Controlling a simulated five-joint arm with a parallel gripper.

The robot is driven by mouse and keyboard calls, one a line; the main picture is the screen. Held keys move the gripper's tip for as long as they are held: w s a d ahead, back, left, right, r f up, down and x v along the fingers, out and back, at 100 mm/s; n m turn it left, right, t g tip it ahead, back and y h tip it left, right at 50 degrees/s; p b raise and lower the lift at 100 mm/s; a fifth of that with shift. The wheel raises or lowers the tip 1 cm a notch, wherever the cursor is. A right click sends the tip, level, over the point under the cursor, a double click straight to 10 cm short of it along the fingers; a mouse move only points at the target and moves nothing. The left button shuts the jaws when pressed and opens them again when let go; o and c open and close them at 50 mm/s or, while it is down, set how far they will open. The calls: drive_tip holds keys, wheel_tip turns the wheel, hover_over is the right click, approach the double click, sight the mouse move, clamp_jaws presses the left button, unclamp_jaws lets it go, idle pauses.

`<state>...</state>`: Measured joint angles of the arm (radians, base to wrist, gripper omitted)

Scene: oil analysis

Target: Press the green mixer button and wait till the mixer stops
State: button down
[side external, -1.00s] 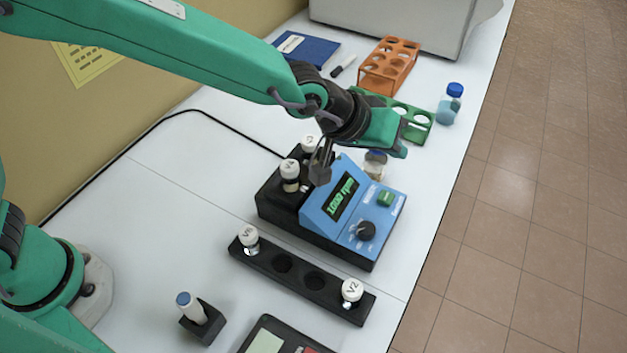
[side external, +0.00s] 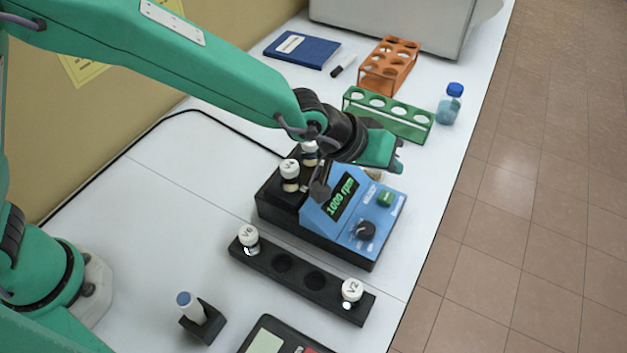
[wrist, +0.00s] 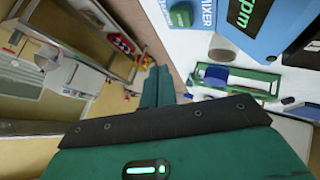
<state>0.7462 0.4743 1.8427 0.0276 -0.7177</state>
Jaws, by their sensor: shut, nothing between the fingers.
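The blue-fronted mixer (side external: 322,222) stands on the table, with its display (side external: 341,197) lit at about 1000 rpm. Its green button (side external: 385,198) is on the sloped panel, above a black knob (side external: 366,230); the button also shows at the top of the wrist view (wrist: 180,15). My gripper (side external: 397,167) is shut and empty, beyond the button in the side view and apart from it. In the wrist view its fingers (wrist: 158,80) are together. Vials with white caps, one marked V4 (side external: 290,170), stand in the mixer; my arm partly hides another.
A black holder (side external: 300,279) with vials V6 and V2 lies in front of the mixer. A green rack (side external: 415,130), an orange rack (side external: 388,65) and a blue-capped bottle (side external: 450,104) stand beyond my gripper. The table's right edge is close.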

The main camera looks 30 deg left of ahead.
sight(381, 198)
drive_tip(key=shift+f, duration=2.5)
drive_tip(key=shift+d+f, duration=0.1)
drive_tip(key=shift+f, duration=0.8)
idle(1.5)
drive_tip(key=shift+r, duration=0.9)
drive_tip(key=shift+r, duration=2.5)
